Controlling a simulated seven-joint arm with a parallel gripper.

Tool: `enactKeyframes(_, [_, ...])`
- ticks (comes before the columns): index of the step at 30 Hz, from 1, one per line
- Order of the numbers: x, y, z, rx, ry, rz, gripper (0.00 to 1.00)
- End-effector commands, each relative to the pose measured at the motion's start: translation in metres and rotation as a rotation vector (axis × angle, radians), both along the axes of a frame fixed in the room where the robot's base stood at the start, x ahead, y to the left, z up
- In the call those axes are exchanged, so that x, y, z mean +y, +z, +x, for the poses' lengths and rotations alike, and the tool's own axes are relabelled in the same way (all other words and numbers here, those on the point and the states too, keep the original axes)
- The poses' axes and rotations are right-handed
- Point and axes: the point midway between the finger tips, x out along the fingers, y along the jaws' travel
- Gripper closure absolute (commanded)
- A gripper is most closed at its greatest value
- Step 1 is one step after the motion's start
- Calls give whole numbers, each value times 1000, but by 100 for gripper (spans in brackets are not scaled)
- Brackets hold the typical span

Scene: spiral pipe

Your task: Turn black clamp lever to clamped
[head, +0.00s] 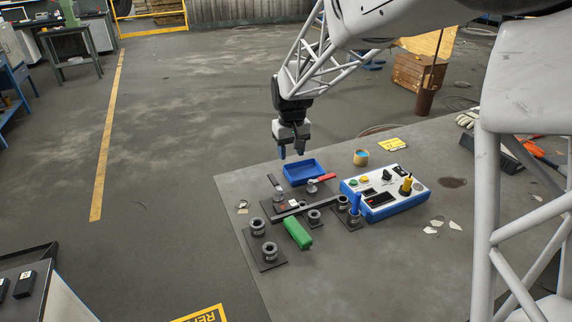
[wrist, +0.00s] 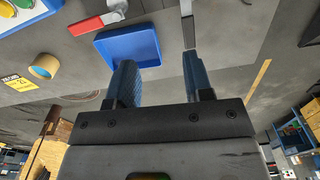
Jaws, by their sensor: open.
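The black clamp lever (head: 267,188) rises from a small metal clamp on a dark plate, left of the blue tray in the head view. In the wrist view a dark strip with a pale end (wrist: 187,12), which looks like this lever, reaches down to the right fingertip. My gripper (head: 291,153) is above and behind the clamps in the head view, pointing down. Its two blue fingers (wrist: 158,62) are apart with nothing between them. A red-handled clamp lever (head: 323,178) lies to the right of the black one; it also shows in the wrist view (wrist: 88,25).
The blue tray (head: 316,167) sits just behind the clamps. A blue-and-white control box (head: 390,205) is to the right. A green block (head: 298,233) and dark round fittings (head: 270,251) stand in front. The bare grey table (head: 230,185) is clear at the left.

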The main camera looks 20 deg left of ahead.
Motion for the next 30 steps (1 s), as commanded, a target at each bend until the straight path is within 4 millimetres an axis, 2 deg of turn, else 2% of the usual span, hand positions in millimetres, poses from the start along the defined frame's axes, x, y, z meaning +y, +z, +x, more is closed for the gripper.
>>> enactKeyframes(1, [15, -8, 2, 5, 16, -3, 53])
enactKeyframes(3, [30, -17, 4, 9, 34, -6, 53])
enactKeyframes(9, [58, -32, 6, 16, 66, -11, 53])
enactKeyframes(24, [63, -35, 7, 17, 72, -11, 53])
enactKeyframes(30, [63, -44, 6, 18, 72, -12, 53])
